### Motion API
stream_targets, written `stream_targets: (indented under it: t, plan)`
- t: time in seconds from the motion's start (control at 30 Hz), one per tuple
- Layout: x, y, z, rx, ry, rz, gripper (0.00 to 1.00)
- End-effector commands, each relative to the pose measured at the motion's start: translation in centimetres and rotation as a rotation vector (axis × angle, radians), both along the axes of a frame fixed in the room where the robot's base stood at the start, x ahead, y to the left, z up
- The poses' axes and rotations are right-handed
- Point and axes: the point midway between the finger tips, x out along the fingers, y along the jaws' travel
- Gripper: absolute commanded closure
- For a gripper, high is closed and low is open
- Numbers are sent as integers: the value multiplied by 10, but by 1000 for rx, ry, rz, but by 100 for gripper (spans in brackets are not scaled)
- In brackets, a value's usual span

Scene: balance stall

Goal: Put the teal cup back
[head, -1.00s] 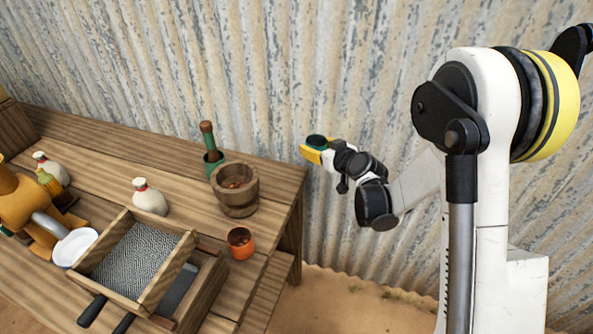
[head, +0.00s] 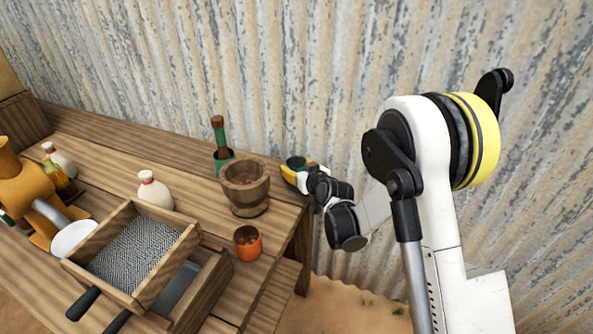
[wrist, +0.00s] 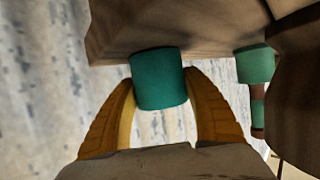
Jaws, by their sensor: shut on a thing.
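The teal cup (wrist: 158,80) is held between the two yellow fingers of my gripper (wrist: 160,95) in the wrist view. In the head view only its dark opening and teal rim (head: 295,162) show. My gripper (head: 292,172) is shut on it at the right end of the wooden table (head: 190,185), just right of the wooden mortar (head: 245,188). I cannot tell whether the cup is over the tabletop or touching it.
An orange cup (head: 248,244) stands in front of the mortar. A wooden sieve box (head: 135,253), a white bottle (head: 155,190) and a white dish (head: 74,238) are to the left. A corrugated wall (head: 400,60) rises behind the table.

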Motion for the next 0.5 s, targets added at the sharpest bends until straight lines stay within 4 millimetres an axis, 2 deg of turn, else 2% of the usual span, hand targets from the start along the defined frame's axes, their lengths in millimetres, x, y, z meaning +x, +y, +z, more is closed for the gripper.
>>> stream_targets:
  t: [0.17,0.2,0.27,0.5]
  plan:
    - [0,0,-1,0,0,0,76]
    - [0,0,-1,0,0,0,38]
    - [0,0,-1,0,0,0,23]
    - [0,0,-1,0,0,0,23]
